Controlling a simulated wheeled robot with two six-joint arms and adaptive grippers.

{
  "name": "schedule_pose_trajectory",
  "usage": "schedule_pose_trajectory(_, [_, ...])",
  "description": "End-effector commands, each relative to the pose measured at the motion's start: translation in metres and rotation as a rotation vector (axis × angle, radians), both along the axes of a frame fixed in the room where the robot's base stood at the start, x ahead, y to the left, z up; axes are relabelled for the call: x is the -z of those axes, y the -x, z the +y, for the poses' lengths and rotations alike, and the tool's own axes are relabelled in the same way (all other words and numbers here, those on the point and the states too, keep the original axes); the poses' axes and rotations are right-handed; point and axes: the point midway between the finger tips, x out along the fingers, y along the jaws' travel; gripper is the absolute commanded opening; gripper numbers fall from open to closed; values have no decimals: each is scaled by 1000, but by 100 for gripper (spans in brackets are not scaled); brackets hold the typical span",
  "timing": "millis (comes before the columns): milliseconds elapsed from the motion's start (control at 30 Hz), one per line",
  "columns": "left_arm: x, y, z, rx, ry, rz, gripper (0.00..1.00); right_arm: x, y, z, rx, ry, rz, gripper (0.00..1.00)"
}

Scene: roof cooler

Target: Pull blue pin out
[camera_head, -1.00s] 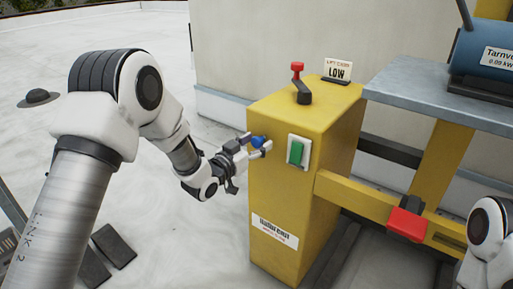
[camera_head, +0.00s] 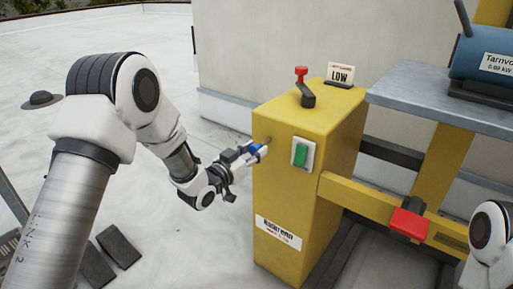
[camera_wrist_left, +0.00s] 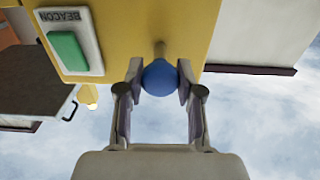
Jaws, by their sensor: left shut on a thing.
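The blue pin shows its round blue knob (camera_head: 257,151) in the head view, in front of the left face of the yellow box (camera_head: 282,190). My left gripper (camera_head: 257,153) is shut on the knob. In the left wrist view the blue knob (camera_wrist_left: 159,77) sits between the two fingertips, with a tan shaft pointing to the yellow face. A small dark spot (camera_head: 268,139) shows on that face in the head view. I cannot tell whether the shaft's tip is clear of the box. My right gripper is out of view.
A green button (camera_head: 300,154), labelled BEACON in the wrist view, is close by on the box. A red-topped lever (camera_head: 305,88) and a LOW sign (camera_head: 341,75) stand on top. A red block (camera_head: 409,224) sits on the yellow beam.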

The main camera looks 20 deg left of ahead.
Motion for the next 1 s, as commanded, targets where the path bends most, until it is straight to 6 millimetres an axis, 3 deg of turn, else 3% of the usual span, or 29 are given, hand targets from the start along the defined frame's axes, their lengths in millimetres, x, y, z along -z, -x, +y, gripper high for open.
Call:
schedule_pose_trajectory(167, [3, 1, 0, 1, -1, 8, 0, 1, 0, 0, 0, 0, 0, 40])
schedule_pose_trajectory(200, [4, 1, 0, 1, -1, 8, 50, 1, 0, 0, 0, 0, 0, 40])
schedule_pose_trajectory(233, [3, 1, 0, 1, -1, 8, 60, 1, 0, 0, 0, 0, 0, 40])
schedule_pose_trajectory(533, [2, 1, 0, 0, -1, 5, 62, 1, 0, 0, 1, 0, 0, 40])
schedule_pose_trajectory(667, [2, 10, 4, -2, 1, 7, 62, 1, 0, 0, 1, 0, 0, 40])
schedule_pose_trajectory(1000, [2, 86, 32, -4, 5, 8, 62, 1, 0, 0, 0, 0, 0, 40])
